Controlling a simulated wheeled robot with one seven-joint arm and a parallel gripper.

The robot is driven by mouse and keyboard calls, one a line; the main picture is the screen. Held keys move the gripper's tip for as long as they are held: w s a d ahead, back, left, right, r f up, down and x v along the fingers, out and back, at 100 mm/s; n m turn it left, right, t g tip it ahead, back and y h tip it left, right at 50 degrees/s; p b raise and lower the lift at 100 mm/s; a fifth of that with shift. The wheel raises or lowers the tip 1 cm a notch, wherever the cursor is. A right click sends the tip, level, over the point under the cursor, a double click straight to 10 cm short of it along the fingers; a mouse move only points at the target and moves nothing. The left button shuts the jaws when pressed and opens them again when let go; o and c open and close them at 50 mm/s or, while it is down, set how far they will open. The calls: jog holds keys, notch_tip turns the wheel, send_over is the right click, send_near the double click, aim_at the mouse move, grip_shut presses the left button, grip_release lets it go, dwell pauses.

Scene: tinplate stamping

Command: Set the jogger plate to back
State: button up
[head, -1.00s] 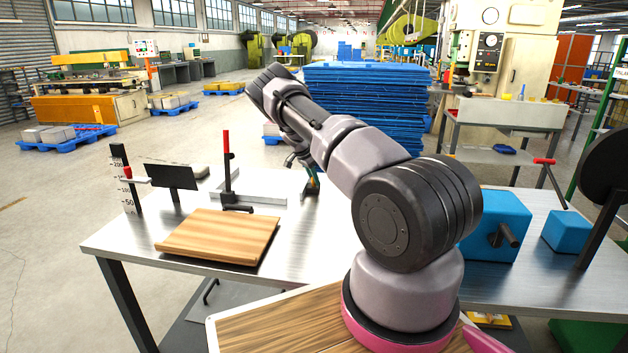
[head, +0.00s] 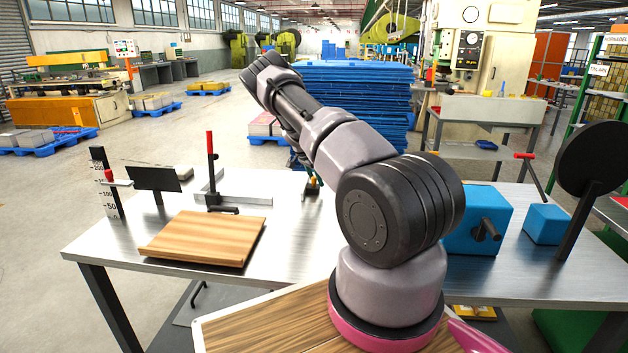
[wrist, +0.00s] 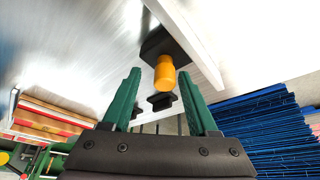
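An orange knob (wrist: 165,73) on a black block (wrist: 160,45) shows in the wrist view, beside a pale plate edge. I cannot tell for certain whether this is the jogger plate's handle. A small dark piece with orange (head: 313,184) stands at the far edge of the table in the head view. My gripper (wrist: 158,88) is open, its green fingers apart, with the knob showing beyond and between the fingertips. Nothing is held. In the head view my arm largely hides the gripper.
The metal table (head: 120,236) carries a wooden board (head: 205,237), a red-handled upright (head: 211,165), a black panel (head: 154,179) and a scale post (head: 105,180). Blue boxes (head: 478,222) stand right of my arm. A blue stack (head: 355,95) stands behind the table.

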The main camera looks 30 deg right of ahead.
jog(key=v, duration=1)
jog(key=shift+r, duration=0.4)
jog(key=shift+a+r, duration=0.1)
jog(key=shift+a, duration=0.05)
jog(key=s+a+r+n+t+y, duration=0.1)
jog(key=s+a+r+y, duration=0.1)
jog(key=s+a+r, duration=0.5)
jog(key=s+a+r+n+t+y, duration=0.15)
jog(key=s+r, duration=0.35)
jog(key=r, duration=0.7)
jog(key=s+a+r+n+t+y, duration=0.1)
jog(key=s+a+r+n+y, duration=0.1)
jog(key=s+a+r, duration=0.5)
jog(key=s+a+r+n+t, duration=0.1)
jog(key=s+a+r+n, duration=0.2)
jog(key=s, duration=1)
jog(key=s+a+r+n+t+y, duration=0.1)
jog(key=s+a+r+n, duration=0.3)
jog(key=s, duration=0.8)
jog(key=shift+s+a+r+t, duration=0.35)
jog(key=shift+a+r+t, duration=0.1)
jog(key=shift+r, duration=0.35)
